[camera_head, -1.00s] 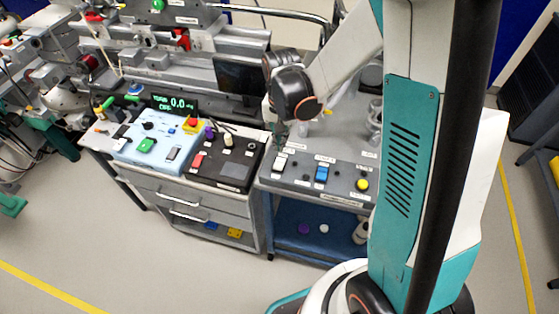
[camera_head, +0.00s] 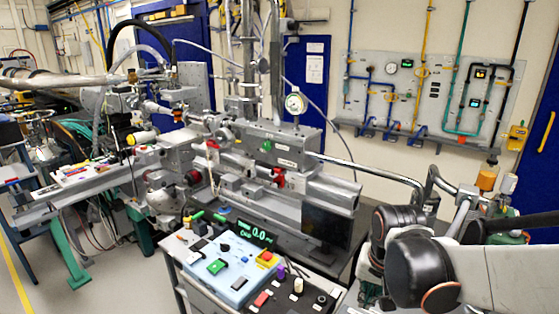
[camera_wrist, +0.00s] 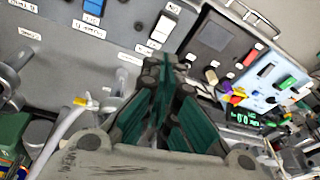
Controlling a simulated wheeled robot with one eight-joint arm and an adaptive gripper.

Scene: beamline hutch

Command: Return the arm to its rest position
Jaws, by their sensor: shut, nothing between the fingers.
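My gripper (camera_wrist: 165,75) shows in the wrist view with its teal fingers together and nothing between them. It hangs over a grey control panel (camera_wrist: 125,40) that carries a white rocker switch (camera_wrist: 163,28) and a blue rocker switch (camera_wrist: 93,8). I cannot tell from this view whether the fingertips touch the panel. In the head view my arm's dark joints and pale link fill the lower right, and the gripper itself is hidden there.
Beamline equipment (camera_head: 270,170) fills the middle. A pipe panel (camera_head: 430,95) hangs on the back wall. Clear floor (camera_head: 105,285) lies at the lower left.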

